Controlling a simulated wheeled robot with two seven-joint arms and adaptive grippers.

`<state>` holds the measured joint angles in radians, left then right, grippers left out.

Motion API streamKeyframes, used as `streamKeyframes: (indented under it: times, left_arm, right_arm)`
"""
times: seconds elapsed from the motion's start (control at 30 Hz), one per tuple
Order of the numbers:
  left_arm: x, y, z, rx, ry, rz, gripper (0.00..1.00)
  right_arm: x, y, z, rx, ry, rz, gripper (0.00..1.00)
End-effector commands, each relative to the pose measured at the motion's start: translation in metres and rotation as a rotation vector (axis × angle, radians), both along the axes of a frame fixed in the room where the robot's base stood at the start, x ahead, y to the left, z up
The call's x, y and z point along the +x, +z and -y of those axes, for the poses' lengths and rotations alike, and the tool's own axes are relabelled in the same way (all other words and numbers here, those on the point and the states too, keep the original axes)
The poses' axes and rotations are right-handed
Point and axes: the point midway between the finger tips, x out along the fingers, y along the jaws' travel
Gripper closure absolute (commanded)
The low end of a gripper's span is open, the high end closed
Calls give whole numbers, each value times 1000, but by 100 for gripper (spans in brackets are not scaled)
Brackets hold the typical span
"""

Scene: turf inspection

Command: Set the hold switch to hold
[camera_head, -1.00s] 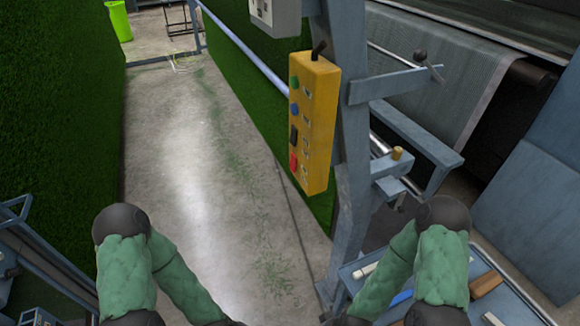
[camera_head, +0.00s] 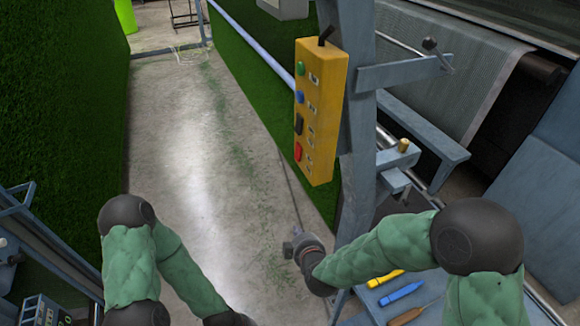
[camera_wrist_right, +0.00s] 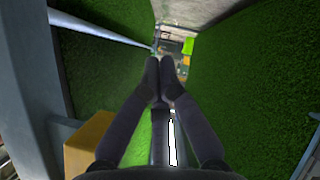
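A yellow control box (camera_head: 325,125) is fixed to a blue-grey post. Its face has a green button (camera_head: 300,68), a blue button (camera_head: 299,97), a black switch (camera_head: 299,124) and a red button (camera_head: 298,151), with small unreadable labels. A black lever (camera_head: 325,36) sticks up from its top. I cannot tell which one is the hold switch. My right gripper (camera_head: 293,243) is below the box, apart from it. In the right wrist view its fingertips (camera_wrist_right: 160,68) are together with nothing between them, and the box (camera_wrist_right: 86,145) shows at lower left. My left gripper is out of view.
The blue-grey post (camera_head: 358,150) stands right beside the box. A work surface with yellow and blue tools (camera_head: 402,292) lies at lower right. A roller machine (camera_head: 450,80) is at the right.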

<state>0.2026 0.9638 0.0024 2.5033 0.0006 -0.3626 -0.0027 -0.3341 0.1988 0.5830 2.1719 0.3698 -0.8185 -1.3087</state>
Motion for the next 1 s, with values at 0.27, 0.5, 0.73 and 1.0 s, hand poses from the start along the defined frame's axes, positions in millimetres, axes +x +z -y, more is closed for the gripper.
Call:
streamKeyframes:
  times: [0.27,0.5,0.73,1.0]
  left_arm:
    - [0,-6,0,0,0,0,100]
    - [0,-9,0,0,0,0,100]
    - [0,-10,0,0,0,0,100]
    - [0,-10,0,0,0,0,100]
  right_arm:
    - [6,101,-29,-262,99,344,100]
    - [-3,161,-41,-439,107,533,100]
    - [-9,181,-44,-507,103,593,100]
    - [-9,182,-44,-511,103,594,100]
